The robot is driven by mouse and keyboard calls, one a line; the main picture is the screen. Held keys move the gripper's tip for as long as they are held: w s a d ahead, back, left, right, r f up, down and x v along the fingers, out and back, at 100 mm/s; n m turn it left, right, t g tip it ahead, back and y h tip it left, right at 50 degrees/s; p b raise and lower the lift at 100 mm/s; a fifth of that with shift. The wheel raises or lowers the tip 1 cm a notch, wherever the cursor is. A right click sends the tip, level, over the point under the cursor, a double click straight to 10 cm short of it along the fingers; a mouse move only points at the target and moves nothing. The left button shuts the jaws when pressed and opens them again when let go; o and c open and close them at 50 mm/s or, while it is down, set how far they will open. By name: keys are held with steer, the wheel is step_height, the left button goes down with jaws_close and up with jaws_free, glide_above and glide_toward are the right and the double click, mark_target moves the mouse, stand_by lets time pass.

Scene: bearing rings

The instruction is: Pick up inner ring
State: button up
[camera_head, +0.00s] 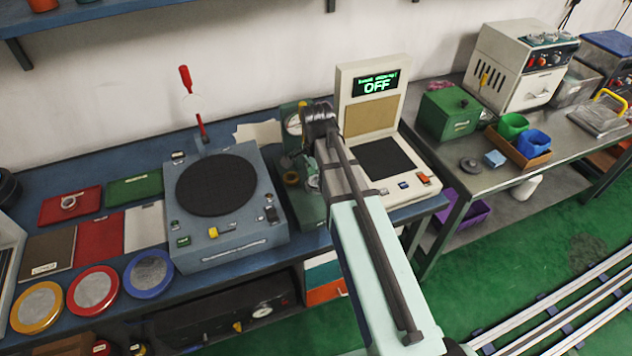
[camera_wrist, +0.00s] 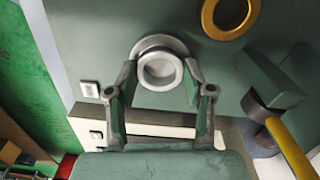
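A pale, thick-walled ring (camera_wrist: 160,72) with a hollow centre is in the middle of the wrist view. A wider grey round part shows just behind its upper edge. My gripper (camera_wrist: 160,66) has one fingertip on each side of the ring, very close to its outer wall. I cannot tell whether the fingers touch it. In the head view, my arm covers the area by the green gauge station (camera_head: 289,107), and my gripper cannot be made out there. Another small metal ring (camera_head: 69,202) lies on a red mat (camera_head: 52,211) at the left.
A brass-rimmed round part (camera_wrist: 230,14) and a yellow handle (camera_wrist: 290,148) are right of my fingers. The grey turntable unit (camera_head: 228,240) stands left of the station, and the cream unit reading OFF (camera_head: 366,70) stands right of it. Yellow, red and blue-rimmed discs lie front left.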

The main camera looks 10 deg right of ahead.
steer(key=c, duration=0.5)
steer(key=shift+r, duration=0.1)
